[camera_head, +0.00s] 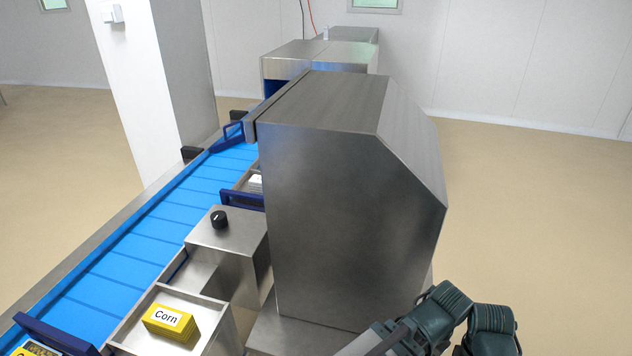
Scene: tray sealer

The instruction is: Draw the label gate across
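I cannot tell for sure which part is the label gate. A blue frame (229,136) stands at the far end of the blue conveyor belt (150,240), by the big steel housing (335,215). A second blue bar (242,200) lies in front of a steel tray with white items, beside the belt. A third blue bar (55,335) is at the bottom left, with a yellow item partly showing below it. Parts of my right arm show at the bottom right, in front of the housing. Neither gripper's fingers are in the picture.
A steel tray (120,336) holds a yellow block labelled "Corn" (170,321). A steel box with a black knob (219,219) stands between tray and housing. A white pillar (145,80) rises behind the belt. The floor at right is clear.

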